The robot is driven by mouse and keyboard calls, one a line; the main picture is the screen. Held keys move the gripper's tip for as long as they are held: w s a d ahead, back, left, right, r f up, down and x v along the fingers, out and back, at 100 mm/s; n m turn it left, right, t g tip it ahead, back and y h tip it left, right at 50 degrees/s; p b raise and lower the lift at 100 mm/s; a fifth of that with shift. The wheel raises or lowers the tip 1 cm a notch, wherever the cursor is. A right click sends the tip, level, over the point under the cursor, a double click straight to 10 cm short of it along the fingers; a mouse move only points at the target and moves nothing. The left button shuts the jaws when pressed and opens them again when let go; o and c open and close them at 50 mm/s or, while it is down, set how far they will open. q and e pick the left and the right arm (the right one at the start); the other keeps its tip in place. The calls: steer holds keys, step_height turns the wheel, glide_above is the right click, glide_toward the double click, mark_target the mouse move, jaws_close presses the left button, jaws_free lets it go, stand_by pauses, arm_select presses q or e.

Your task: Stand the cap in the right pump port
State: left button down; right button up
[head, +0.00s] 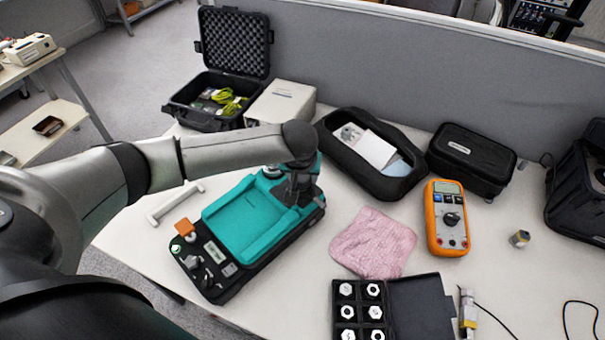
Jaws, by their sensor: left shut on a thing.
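The pump (243,218) is a teal-topped unit on a black base, standing left of the table's middle. A small round grey fitting (272,171) shows at its back edge. My left gripper (294,198) points down over the pump's back right corner, where the right port lies hidden behind it. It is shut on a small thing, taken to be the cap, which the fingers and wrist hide. I cannot tell whether the cap touches the port. My right gripper is out of view.
A pink cloth (373,244), an orange multimeter (447,218) and a small metal cylinder (519,238) lie to the right. A black box of nuts (360,309) is in front. A black open pouch (372,153) and white box (281,103) stand behind.

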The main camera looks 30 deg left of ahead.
arm_select(q)
steer(key=shift+s+d+f, duration=0.1)
steer(key=shift+s+f, duration=0.3)
steer(key=shift+f, duration=0.4)
stand_by(1.0)
steer(key=shift+c, duration=2.3)
jaws_free()
steer(key=shift+o, duration=1.3)
steer(key=shift+r, duration=0.25)
steer(key=p+v, duration=0.4)
steer(key=v, duration=1.1)
steer(key=shift+w+r, duration=0.3)
steer(key=shift+r, duration=0.1)
